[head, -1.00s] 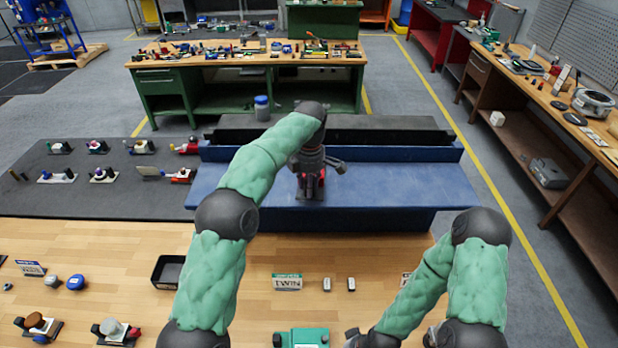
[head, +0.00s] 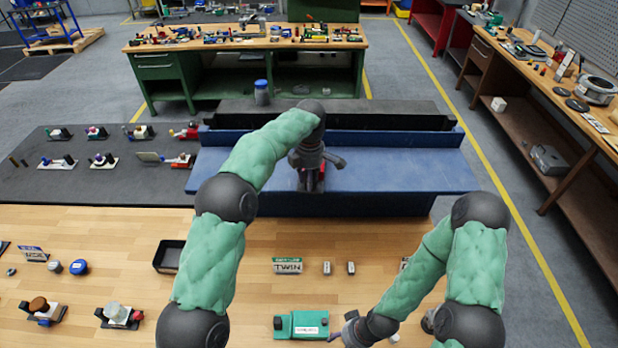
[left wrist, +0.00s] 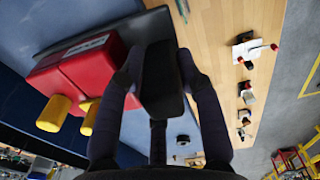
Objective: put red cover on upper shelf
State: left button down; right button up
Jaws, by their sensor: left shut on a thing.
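The red cover (left wrist: 88,72) shows in the left wrist view as a red block with a label and yellow knobs on a dark grey plate. My left gripper (left wrist: 158,78) is shut on it, with a dark block or pad between the fingers. In the head view my left gripper (head: 311,178) is over the blue bench, with a little red of the cover showing. I cannot tell whether the cover touches the bench. The upper shelf (head: 400,110) looks like the raised dark ledge behind the blue bench. My right gripper (head: 348,330) is beside a green housing; its fingers are unclear.
The blue bench (head: 410,175) has free room right of my left gripper. A blue-lidded jar (head: 261,93) stands behind the bench.

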pick_arm(q)
jog(key=shift+f, duration=0.3)
jog(key=c, duration=0.8)
grip_release()
jog(key=shift+o, duration=0.2)
jog(key=shift+f, duration=0.1)
